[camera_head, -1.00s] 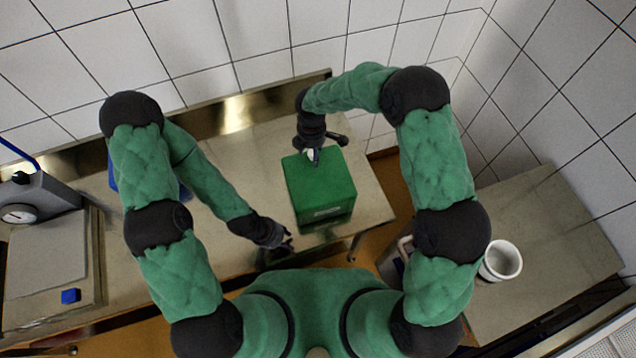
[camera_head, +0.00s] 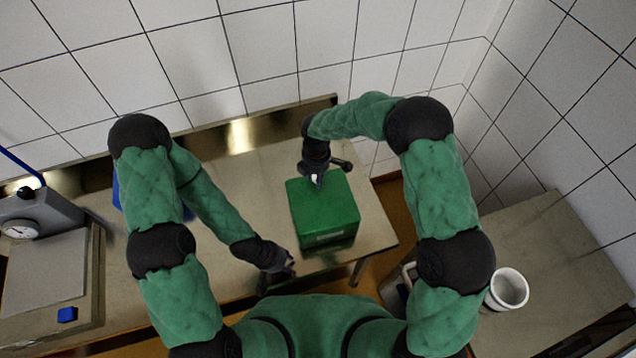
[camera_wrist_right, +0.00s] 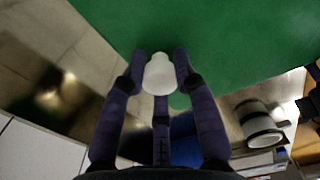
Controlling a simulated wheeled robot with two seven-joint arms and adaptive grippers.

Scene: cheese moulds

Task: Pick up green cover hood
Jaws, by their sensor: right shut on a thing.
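The green cover hood (camera_head: 325,212) is a box-shaped cover near the right end of the metal table. It fills the top of the right wrist view (camera_wrist_right: 230,35). My right gripper (camera_head: 316,181) is above the hood's top, and in the right wrist view its fingers (camera_wrist_right: 160,72) are shut on the white knob (camera_wrist_right: 158,76) of the hood. The head view does not clearly show whether the hood's bottom touches the table. My left gripper (camera_head: 288,266) is low at the table's front edge, left of the hood; its fingers are too small and dark to read.
A press or scale with a round gauge (camera_head: 20,228) stands at the far left, with a small blue block (camera_head: 67,314) near it. A blue thing lies partly hidden behind my left arm. A white cup-like mould (camera_head: 508,288) stands on the right-hand counter (camera_head: 555,250).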

